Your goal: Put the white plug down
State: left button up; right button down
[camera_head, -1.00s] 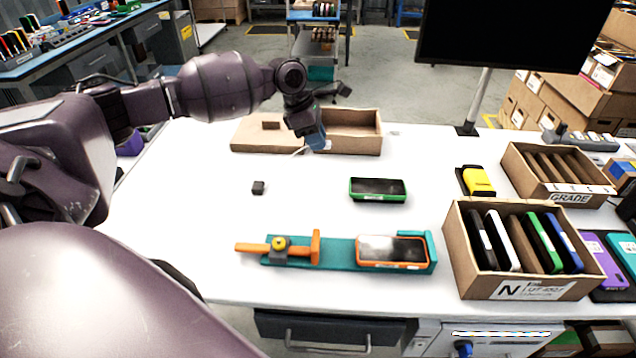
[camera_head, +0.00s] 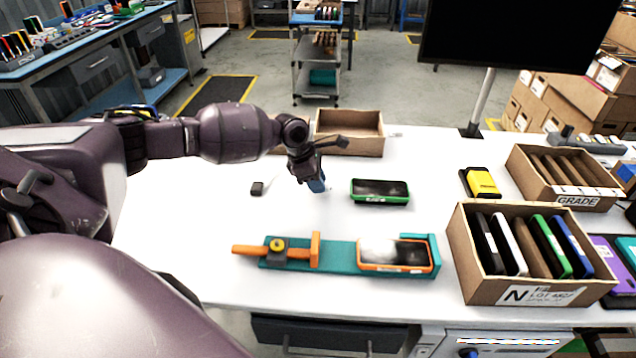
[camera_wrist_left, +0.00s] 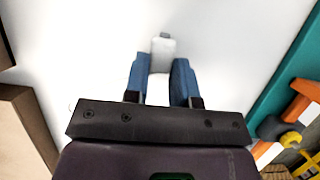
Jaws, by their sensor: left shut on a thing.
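The white plug (camera_wrist_left: 162,55) shows in the left wrist view between the blue fingertips of my left gripper (camera_wrist_left: 160,78), which is shut on it. In the head view my left gripper (camera_head: 317,186) is over the white table, just left of the green-cased phone (camera_head: 380,190). The plug itself cannot be made out clearly there. My right gripper is in neither view.
A small dark block (camera_head: 257,188) lies left of my gripper. An open carton (camera_head: 350,146) stands behind it. A teal fixture (camera_head: 336,257) with an orange clamp and an orange-cased phone (camera_head: 394,254) lies in front. A carton of phones (camera_head: 530,284) stands at right. Table between is clear.

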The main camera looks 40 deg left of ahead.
pick_arm(q)
jog(key=shift+f, duration=0.65)
jog(key=o, duration=0.9)
jog(key=shift+r, duration=0.55)
jog(key=p+v, duration=0.2)
jog(key=v, duration=1)
